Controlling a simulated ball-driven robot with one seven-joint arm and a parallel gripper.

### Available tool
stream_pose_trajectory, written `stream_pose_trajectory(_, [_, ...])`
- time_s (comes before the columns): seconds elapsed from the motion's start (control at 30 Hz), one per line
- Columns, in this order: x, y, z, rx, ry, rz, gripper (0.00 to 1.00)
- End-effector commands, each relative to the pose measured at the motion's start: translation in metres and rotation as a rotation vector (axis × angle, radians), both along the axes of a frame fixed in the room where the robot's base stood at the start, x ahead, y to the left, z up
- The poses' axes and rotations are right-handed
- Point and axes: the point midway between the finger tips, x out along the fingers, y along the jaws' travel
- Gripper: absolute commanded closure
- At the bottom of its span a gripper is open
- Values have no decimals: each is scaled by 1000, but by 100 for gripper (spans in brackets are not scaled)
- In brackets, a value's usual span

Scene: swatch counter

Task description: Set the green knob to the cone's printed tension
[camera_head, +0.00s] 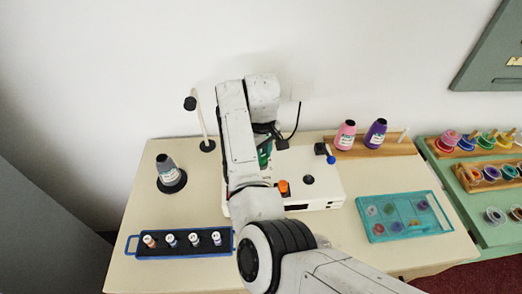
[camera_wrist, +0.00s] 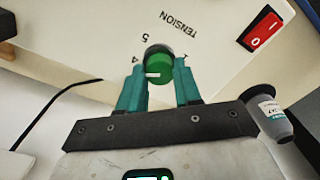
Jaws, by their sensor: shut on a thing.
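The green knob (camera_wrist: 186,71) sits on a white machine panel marked TENSION, with a 5, a 4 and a 1 readable around it. My gripper (camera_wrist: 161,68) has its two teal fingers closed on the knob's sides. A white mark on the knob points left, toward my left finger, below the 4; that finger hides part of the dial there. The knob also shows as green beside my arm in the head view (camera_head: 264,154). A grey thread cone (camera_head: 167,168) stands on a black disc at the left; its label is too small to read.
The white machine (camera_head: 322,186) carries an orange knob (camera_head: 283,186) and a red switch (camera_wrist: 262,29). A blue-rimmed tray of spools (camera_head: 140,246) lies front left, a teal tray (camera_head: 368,229) front right. Pink (camera_head: 345,134) and purple (camera_head: 375,133) cones stand behind.

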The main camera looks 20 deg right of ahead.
Motion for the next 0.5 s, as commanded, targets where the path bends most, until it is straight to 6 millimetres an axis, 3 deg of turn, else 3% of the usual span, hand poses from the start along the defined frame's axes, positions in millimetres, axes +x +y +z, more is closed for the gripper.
stream_pose_trajectory(0.3, [1, 1, 0, 2, -2, 2, 97])
stream_pose_trajectory(0.33, [1, 1, 0, 2, -2, 2, 65])
stream_pose_trajectory(0.5, [0, 0, 0, 1, -2, 1, 48])
